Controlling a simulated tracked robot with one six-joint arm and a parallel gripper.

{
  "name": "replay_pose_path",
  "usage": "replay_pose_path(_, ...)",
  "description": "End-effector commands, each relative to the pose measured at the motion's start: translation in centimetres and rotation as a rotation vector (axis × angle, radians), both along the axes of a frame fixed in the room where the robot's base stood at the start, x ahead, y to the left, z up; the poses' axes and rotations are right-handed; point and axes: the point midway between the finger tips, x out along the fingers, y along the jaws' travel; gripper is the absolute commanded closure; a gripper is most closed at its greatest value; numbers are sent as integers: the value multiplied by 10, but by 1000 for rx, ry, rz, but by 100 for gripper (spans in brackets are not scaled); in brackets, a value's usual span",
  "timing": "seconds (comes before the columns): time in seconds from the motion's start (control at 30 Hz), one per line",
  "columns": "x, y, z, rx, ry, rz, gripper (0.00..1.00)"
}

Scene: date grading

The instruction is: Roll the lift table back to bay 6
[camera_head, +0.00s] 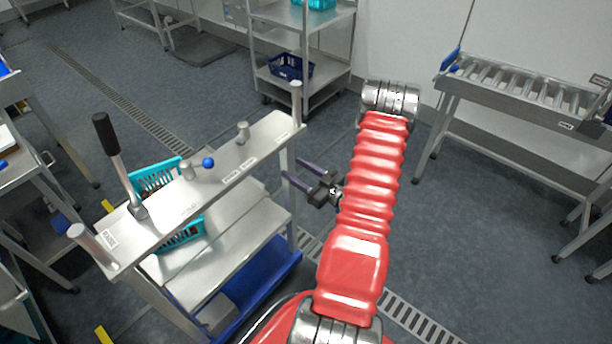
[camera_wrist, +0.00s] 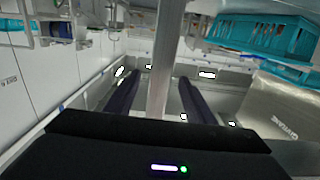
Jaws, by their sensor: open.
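The lift table (camera_head: 222,185) stands at left in the head view, a steel frame with a top panel, a black-handled lever (camera_head: 112,150) and a blue ball knob (camera_head: 208,162). A turquoise crate (camera_head: 158,176) shows behind and below the panel, partly hidden. My gripper (camera_head: 297,171) is open beside the table's right upright (camera_head: 290,205), its dark fingers pointing left. In the wrist view, a vertical steel post (camera_wrist: 166,60) appears between the open fingers (camera_wrist: 158,98); I cannot tell whether they touch it. A turquoise crate (camera_wrist: 265,32) shows at upper right. No bay number is legible.
A steel shelf rack (camera_head: 303,50) with a navy crate (camera_head: 290,67) stands behind. A roller conveyor (camera_head: 530,92) is at right and a workbench (camera_head: 22,150) at far left. Yellow floor marks (camera_head: 103,335) lie left of the table. Floor between rack and conveyor is clear.

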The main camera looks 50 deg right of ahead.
Motion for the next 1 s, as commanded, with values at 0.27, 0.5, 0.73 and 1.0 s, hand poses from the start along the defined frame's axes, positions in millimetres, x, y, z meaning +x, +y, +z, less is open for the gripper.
replay_pose_path(0.27,40,1,0,0,0,3,51)
replay_pose_path(0.5,68,1,0,0,0,2,51)
replay_pose_path(0.73,76,1,0,0,0,1,51)
replay_pose_path(1.0,75,1,0,0,0,1,56)
